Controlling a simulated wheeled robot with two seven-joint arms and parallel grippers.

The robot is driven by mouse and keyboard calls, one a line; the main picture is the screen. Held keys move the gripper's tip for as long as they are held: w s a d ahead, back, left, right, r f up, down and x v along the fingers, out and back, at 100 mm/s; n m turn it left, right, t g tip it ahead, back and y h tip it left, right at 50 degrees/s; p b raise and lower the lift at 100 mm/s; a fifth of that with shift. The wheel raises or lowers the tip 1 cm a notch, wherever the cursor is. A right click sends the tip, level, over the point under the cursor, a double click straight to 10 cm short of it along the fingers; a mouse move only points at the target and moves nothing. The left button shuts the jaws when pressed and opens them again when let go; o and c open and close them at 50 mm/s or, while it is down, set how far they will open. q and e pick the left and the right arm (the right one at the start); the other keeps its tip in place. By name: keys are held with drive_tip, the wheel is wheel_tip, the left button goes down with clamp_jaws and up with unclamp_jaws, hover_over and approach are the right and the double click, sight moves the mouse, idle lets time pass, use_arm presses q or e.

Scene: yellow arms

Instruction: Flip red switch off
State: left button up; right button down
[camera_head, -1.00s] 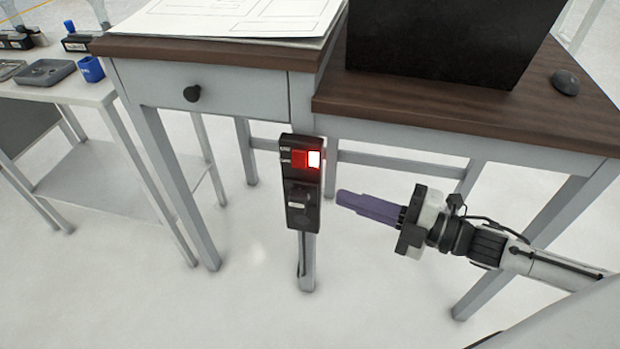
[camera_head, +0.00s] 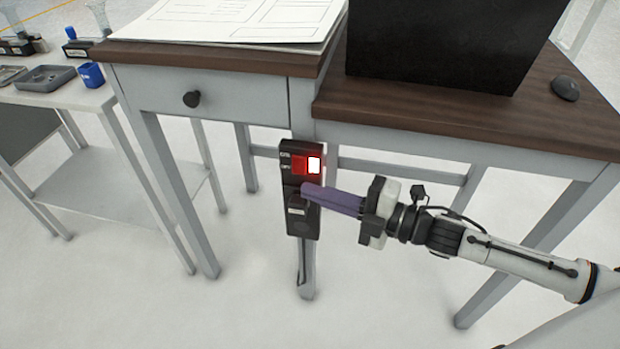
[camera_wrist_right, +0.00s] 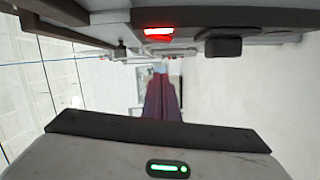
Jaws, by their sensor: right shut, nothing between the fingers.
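The red switch (camera_head: 301,165) glows red with a bright white right end, near the top of a black switch box (camera_head: 302,231) on the desk's front leg. It also glows red in the right wrist view (camera_wrist_right: 158,32). My right gripper (camera_head: 304,190) is shut and empty. In the head view, its purple fingertips overlap the box just below the red switch; I cannot tell whether they touch it. In the right wrist view, the purple fingers (camera_wrist_right: 161,98) lie together, pointing away below the glowing switch. My left gripper is not in view.
The desk's brown top (camera_head: 450,120) and grey drawer (camera_head: 225,92) overhang the switch box. A black box-like object (camera_head: 440,45) and a mouse (camera_head: 565,85) are on top. A side table (camera_head: 70,97) with a tray stands left. The floor before the desk is clear.

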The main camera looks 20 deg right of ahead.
sight(299, 165)
drive_tip(key=shift+w+d+f, duration=0.1)
drive_tip(key=shift+w+f, duration=0.05)
drive_tip(key=shift+w, duration=0.7)
drive_tip(key=shift+w+d+f, duration=0.1)
drive_tip(key=shift+w+f, duration=0.05)
drive_tip(key=shift+w, duration=0.75)
drive_tip(key=shift+w+f, duration=0.15)
drive_tip(key=shift+w, duration=0.7)
